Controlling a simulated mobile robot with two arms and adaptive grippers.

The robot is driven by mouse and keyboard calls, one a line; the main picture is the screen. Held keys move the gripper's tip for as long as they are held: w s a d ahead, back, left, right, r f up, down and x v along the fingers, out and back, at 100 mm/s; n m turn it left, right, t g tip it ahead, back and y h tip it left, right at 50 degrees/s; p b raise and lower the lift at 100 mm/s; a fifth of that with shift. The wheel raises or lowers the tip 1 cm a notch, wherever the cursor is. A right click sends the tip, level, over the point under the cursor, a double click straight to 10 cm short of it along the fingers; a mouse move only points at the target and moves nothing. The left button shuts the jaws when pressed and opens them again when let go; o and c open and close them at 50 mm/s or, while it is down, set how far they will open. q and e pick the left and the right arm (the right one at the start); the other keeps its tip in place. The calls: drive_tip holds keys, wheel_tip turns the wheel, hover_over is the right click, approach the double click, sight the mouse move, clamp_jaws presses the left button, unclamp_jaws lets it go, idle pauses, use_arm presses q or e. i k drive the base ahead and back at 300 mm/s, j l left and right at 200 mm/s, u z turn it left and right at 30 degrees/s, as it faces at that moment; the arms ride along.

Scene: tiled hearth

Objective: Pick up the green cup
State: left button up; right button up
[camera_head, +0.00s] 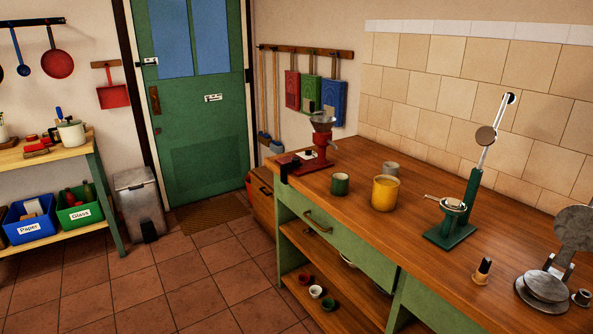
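A small dark green cup (340,185) stands upright on the wooden counter near its left front edge, just left of a larger yellow pot (385,194). A second, smaller green cup (329,304) sits on the low shelf under the counter, beside a white cup (316,291) and a red cup (304,278). Neither of my grippers shows in the head view.
The wooden counter (420,234) also holds a red grinder (320,143), a grey cup (390,169), a green lever press (455,212) and a metal waffle-iron-like press (552,280). A pedal bin (139,202) stands by the green door (200,110). The tiled floor (185,270) is clear.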

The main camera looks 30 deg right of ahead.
sight(339, 187)
drive_tip(key=i+z, duration=0.1)
drive_tip(key=i, duration=0.55)
drive_tip(key=i+j+z, duration=0.15)
drive_tip(key=i, duration=0.45)
drive_tip(key=i+j+z, duration=0.1)
drive_tip(key=i, duration=0.55)
drive_tip(key=j, duration=0.05)
